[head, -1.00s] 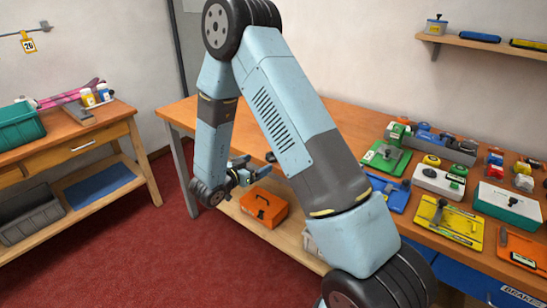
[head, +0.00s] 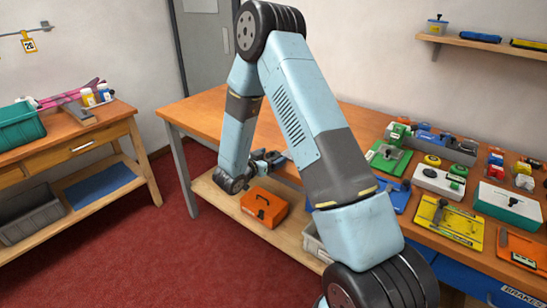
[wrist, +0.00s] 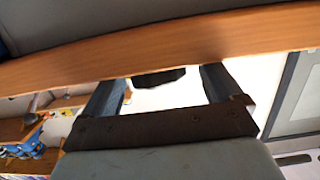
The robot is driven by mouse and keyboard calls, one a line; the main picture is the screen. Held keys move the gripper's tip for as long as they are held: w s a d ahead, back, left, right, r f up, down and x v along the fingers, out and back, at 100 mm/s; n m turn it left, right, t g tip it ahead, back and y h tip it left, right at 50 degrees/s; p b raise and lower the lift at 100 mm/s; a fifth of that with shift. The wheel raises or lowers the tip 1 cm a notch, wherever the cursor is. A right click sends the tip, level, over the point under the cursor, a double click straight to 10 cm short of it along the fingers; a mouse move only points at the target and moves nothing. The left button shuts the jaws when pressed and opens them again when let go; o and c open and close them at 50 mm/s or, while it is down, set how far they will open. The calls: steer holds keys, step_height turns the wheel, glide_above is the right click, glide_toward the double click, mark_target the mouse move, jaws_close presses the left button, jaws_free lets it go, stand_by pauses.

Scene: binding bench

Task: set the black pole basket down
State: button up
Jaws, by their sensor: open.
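My gripper (head: 268,159) is at the front edge of the workbench, left of its middle, above the orange toolbox. In the wrist view my gripper (wrist: 161,80) has its two fingers wide apart. A dark, rounded piece (wrist: 158,79), which looks like the black pole basket, shows between the fingers against the wooden edge (wrist: 200,40). It is partly cut off by that edge. I cannot tell whether it touches a finger. In the head view it is too small to make out for sure.
The orange toolbox (head: 264,207) stands on the workbench's lower shelf. Colourful trays and parts, such as a yellow tray (head: 440,222), fill the right of the workbench (head: 190,115); its left end is bare. A second table (head: 75,143) stands at the left.

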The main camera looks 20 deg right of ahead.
steer(key=shift+c, duration=0.4)
steer(key=c, duration=1.1)
steer(key=shift+r, duration=0.1)
steer(key=shift+c, duration=0.2)
